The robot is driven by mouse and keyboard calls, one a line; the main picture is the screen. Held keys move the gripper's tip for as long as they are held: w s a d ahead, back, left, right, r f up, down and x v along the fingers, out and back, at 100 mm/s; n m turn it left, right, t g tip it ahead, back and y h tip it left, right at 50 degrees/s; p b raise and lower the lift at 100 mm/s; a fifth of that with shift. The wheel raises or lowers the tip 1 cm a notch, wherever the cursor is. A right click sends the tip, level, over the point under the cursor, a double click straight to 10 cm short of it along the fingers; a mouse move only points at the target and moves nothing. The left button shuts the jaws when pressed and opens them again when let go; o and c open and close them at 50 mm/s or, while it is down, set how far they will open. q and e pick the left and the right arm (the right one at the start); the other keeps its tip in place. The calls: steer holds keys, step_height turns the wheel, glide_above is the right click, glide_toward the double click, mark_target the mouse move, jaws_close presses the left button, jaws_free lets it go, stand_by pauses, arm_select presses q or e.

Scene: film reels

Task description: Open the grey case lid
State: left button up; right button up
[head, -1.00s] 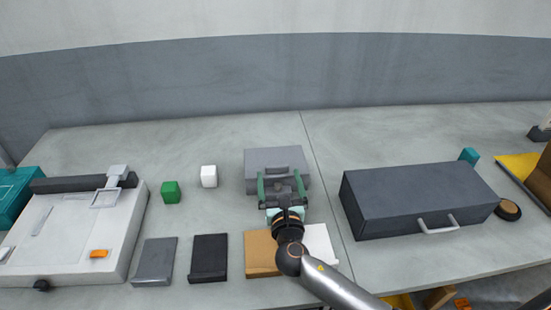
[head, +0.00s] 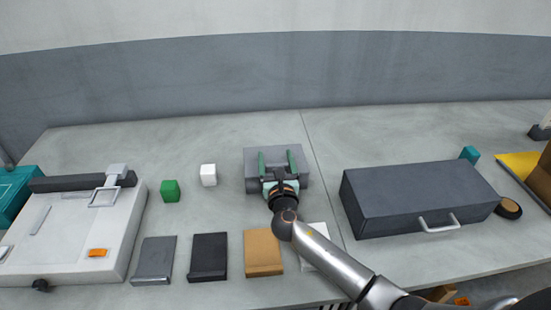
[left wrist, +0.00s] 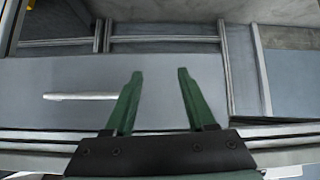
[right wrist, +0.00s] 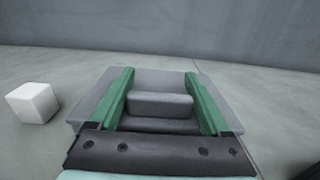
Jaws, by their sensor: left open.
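The grey case (head: 256,181) lies on the table in the head view, with its lid down. My right gripper (head: 278,158) is over the case and hides most of its front and handle. In the right wrist view the case (right wrist: 90,108) lies under my open green fingers (right wrist: 162,75), and its raised handle block (right wrist: 160,103) shows between them. I cannot tell whether the fingers touch it. My left gripper is outside the head view; in the left wrist view it (left wrist: 160,72) is open and empty, in front of grey drawer-like panels.
A larger dark grey box with a handle (head: 415,200) stands to the right. A white cube (head: 208,175) and green cube (head: 170,191) lie left of the case. Dark panels (head: 208,257) and a tan one (head: 263,252) lie in front. The table behind the case is clear.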

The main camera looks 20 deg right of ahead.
jaws_close()
stand_by(0.4)
